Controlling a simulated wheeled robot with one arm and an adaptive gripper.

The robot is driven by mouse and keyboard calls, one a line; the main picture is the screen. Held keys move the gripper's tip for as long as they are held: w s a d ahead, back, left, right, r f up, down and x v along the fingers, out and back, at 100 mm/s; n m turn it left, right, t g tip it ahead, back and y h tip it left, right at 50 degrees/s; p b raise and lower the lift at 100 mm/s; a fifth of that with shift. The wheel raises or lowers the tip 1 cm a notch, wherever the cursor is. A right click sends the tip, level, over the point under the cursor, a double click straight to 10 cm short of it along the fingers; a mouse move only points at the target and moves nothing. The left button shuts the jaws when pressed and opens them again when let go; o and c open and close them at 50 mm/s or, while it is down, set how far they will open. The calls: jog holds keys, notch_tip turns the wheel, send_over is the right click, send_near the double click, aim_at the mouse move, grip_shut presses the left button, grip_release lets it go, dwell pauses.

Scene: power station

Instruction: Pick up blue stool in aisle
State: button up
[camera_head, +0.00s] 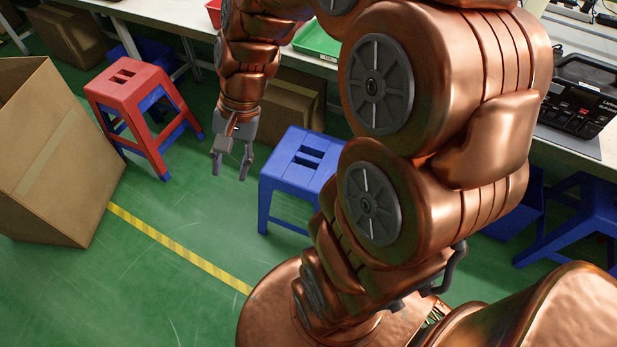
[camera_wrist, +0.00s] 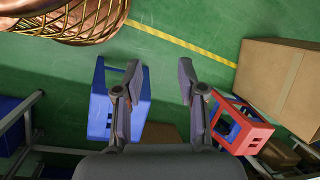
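A blue stool (camera_head: 300,160) stands upright on the green floor at the middle of the head view, partly hidden behind my arm. It also shows in the wrist view (camera_wrist: 99,108) at the left, partly behind one finger. My gripper (camera_head: 230,170) hangs in the air with its fingers pointing down, to the left of the blue stool in the head view. The fingers are apart with nothing between them, and the wrist view shows the same gap between the fingertips (camera_wrist: 160,72). I see no contact with the stool.
A red stool (camera_head: 128,84) stands left of my gripper with blue stool parts behind it. A large cardboard box (camera_head: 60,150) is at far left. A long table (camera_head: 310,62) runs along the back. More blue stools (camera_head: 585,215) are at right. Yellow-striped floor tape (camera_head: 180,248) crosses open floor.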

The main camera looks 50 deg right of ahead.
jog(key=w+d+f+m+t+y+b, duration=0.1)
jog(key=w+d+f+m+b, duration=0.25)
jog(key=f, duration=0.25)
jog(key=w+d+f+m+t+b, duration=0.2)
jog(key=w+d+f+m+b, duration=0.15)
jog(key=f+b, duration=0.2)
jog(key=m+t+h+b, duration=0.2)
jog(key=m+t+b, duration=0.3)
jog(key=m+b, duration=1.1)
send_near(311, 158)
jog(key=w+f, duration=0.1)
jog(key=w+a+f+n+b, duration=0.1)
jog(key=shift+w+a+f, duration=0.15)
jog(key=shift+w+f, duration=0.05)
jog(key=shift+f, duration=0.45)
jog(key=shift+b+x, duration=2.1)
jog(key=shift+x, duration=1.65)
jog(key=shift+w+r, duration=0.15)
jog(key=shift+r, duration=0.05)
jog(key=shift+c, duration=0.4)
grip_shut()
